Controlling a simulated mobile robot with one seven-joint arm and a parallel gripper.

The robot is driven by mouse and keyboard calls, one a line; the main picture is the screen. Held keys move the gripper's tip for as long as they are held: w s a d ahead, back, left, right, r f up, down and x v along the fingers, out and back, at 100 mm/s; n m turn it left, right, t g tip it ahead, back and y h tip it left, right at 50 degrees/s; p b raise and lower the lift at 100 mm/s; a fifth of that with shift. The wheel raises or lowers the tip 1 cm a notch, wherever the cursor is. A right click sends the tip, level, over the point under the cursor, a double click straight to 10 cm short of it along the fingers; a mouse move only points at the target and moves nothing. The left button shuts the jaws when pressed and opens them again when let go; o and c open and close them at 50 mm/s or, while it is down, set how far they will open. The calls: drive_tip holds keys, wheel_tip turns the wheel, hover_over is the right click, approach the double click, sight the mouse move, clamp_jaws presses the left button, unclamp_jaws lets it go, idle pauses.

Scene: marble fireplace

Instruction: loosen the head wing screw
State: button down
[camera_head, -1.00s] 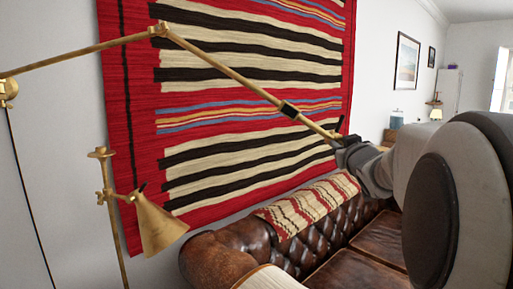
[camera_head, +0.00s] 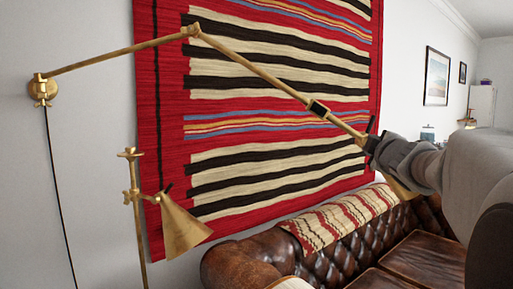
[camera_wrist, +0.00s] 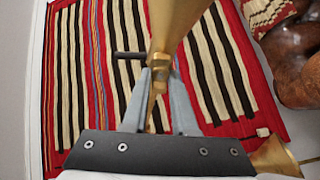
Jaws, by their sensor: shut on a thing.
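A brass wall lamp has a jointed arm (camera_head: 255,72) that slopes down to the right from its elbow to my gripper. My gripper (camera_head: 370,147) is at the far end of this arm, where the head joint is. Part of a brass shade (camera_head: 398,188) shows below the gripper. In the wrist view, my gripper (camera_wrist: 157,88) has its two grey fingers closed around a narrow brass piece (camera_wrist: 155,97) at this joint. A black pin (camera_wrist: 128,55) sticks out to the left just beyond the fingertips. Whether the held piece is the wing screw itself is hard to tell.
A second brass lamp (camera_head: 185,228) stands at the left, its shade tilted down. A striped rug (camera_head: 265,150) hangs on the wall behind. A brown leather sofa (camera_head: 330,255) with a patterned throw (camera_head: 345,218) is below. A wall bracket (camera_head: 42,90) holds the lamp at left.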

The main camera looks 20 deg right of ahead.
drive_tip(key=shift+f+n+b, duration=0.1)
drive_tip(key=shift+n+b, duration=0.65)
drive_tip(key=shift+n, duration=1.35)
drive_tip(key=c, duration=0.7)
unclamp_jaws()
